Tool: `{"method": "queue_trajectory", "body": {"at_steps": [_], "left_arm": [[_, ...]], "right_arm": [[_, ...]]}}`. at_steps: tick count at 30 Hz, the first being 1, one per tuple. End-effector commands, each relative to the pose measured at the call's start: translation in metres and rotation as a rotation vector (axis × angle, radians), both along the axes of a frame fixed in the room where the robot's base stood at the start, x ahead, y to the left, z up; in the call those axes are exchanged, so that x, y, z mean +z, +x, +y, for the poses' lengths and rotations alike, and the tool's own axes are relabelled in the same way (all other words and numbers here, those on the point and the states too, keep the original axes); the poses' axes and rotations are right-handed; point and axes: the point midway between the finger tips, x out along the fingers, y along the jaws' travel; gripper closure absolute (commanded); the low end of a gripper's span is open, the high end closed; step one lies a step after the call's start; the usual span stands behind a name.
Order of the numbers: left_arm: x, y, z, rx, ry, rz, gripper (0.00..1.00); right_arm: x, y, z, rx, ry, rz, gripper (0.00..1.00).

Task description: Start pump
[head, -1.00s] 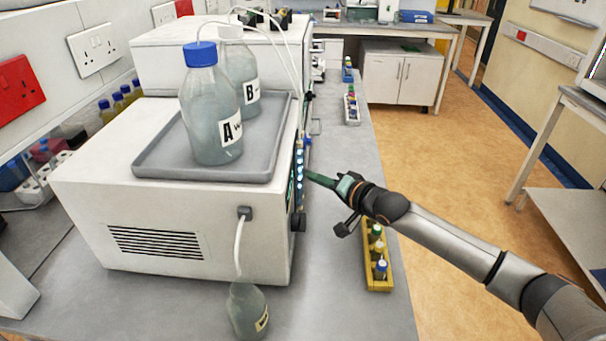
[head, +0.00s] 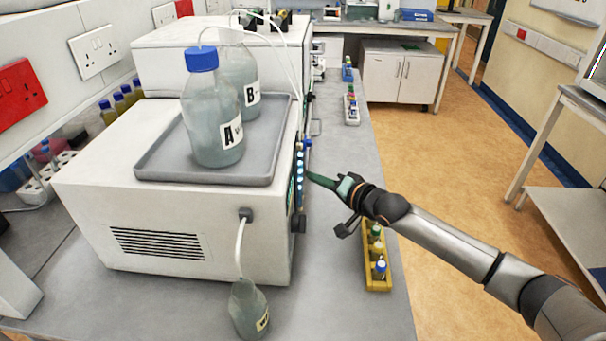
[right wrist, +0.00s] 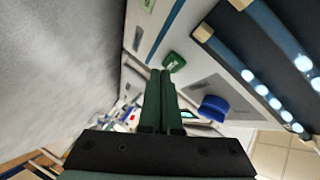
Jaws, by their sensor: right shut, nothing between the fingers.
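The pump unit (head: 90,190) is a white box on the bench, with a grey tray on top. Its front panel faces right and shows only edge-on in the head view, with a row of blue lights (head: 299,170). My right gripper (head: 310,176) is shut and empty, its green fingers pointing at this panel. In the right wrist view, a green button (right wrist: 174,62) with a small white marking sits just beyond the shut fingertips (right wrist: 160,73). Whether they touch cannot be told. My left gripper is not in view.
Bottles A (head: 212,115) and B (head: 240,75) stand in the tray (head: 160,168). A waste bottle (head: 249,310) with a tube stands in front of the unit. A yellow rack of vials (head: 377,262) lies below my right arm.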

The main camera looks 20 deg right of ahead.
Motion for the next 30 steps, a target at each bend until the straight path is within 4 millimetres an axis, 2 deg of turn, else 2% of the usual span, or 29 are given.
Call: {"method": "queue_trajectory", "body": {"at_steps": [10, 24, 30], "left_arm": [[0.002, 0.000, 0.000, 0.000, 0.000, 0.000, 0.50], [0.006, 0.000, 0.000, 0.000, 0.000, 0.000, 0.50], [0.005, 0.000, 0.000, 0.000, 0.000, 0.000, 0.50]], "right_arm": [[0.000, -0.002, -0.004, -0.001, -0.002, 0.002, 1.00], [-0.001, -0.022, -0.045, -0.001, -0.004, 0.001, 1.00], [-0.001, -0.027, -0.056, -0.001, -0.002, 0.001, 1.00]]}}
